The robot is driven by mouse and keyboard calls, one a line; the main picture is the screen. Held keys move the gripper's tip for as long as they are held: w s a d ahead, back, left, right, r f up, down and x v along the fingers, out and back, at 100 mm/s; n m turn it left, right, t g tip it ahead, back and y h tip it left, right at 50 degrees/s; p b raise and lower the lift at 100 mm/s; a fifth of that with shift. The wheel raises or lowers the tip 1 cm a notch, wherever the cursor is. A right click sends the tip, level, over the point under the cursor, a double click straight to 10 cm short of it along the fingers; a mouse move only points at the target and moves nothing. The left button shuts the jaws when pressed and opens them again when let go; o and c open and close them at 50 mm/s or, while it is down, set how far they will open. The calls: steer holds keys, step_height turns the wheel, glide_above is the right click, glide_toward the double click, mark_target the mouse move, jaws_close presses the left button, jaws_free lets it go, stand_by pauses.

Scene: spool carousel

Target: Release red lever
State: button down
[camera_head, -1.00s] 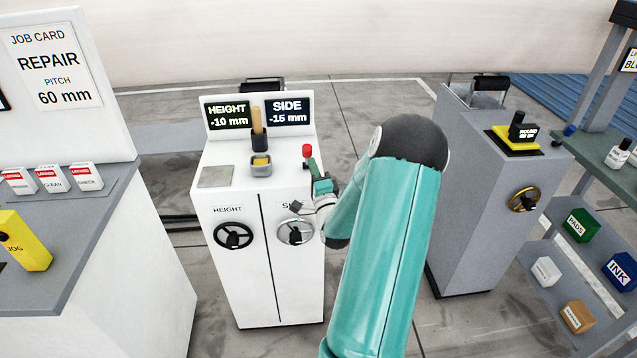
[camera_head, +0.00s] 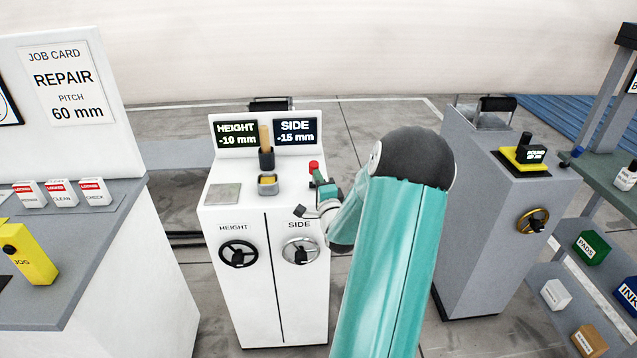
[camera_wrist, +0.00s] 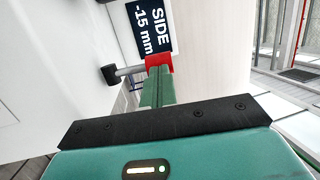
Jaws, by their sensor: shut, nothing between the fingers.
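The red lever (camera_head: 313,166) stands on the right side of the white cabinet's top, mostly upright. In the wrist view its red knob (camera_wrist: 158,62) sits on a grey shaft with a black base. My gripper (camera_head: 318,180) is at the lever's right side. In the wrist view its green fingers (camera_wrist: 157,88) are shut with nothing between them. Their tips are right by the red knob; I cannot tell whether they touch it. My wrist hides part of the cabinet's right edge in the head view.
The white cabinet (camera_head: 230,296) has HEIGHT (camera_head: 238,254) and SIDE (camera_head: 300,251) handwheels. Its displays read HEIGHT -10 mm and SIDE -15 mm. A grey cabinet (camera_head: 470,210) is on the right, a workbench (camera_head: 75,230) on the left.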

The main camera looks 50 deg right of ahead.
mark_target(318, 167)
steer(key=shift+w+d+r+m+g+y, duration=0.3)
steer(key=shift+w+d+r+g+y, duration=0.25)
steer(key=shift+r+g, duration=0.3)
steer(key=shift+w+d+g+y, duration=0.25)
steer(key=shift+d+g+y, duration=0.15)
steer(key=shift+g+y, duration=0.2)
steer(key=shift+w+d+r, duration=0.1)
steer(key=shift+w+d, duration=0.25)
steer(key=shift+w+d+r, duration=0.15)
steer(key=shift+w+d, duration=0.05)
steer(key=shift+d, duration=0.05)
steer(key=shift+w+d+r, duration=0.1)
steer(key=shift+r, duration=0.05)
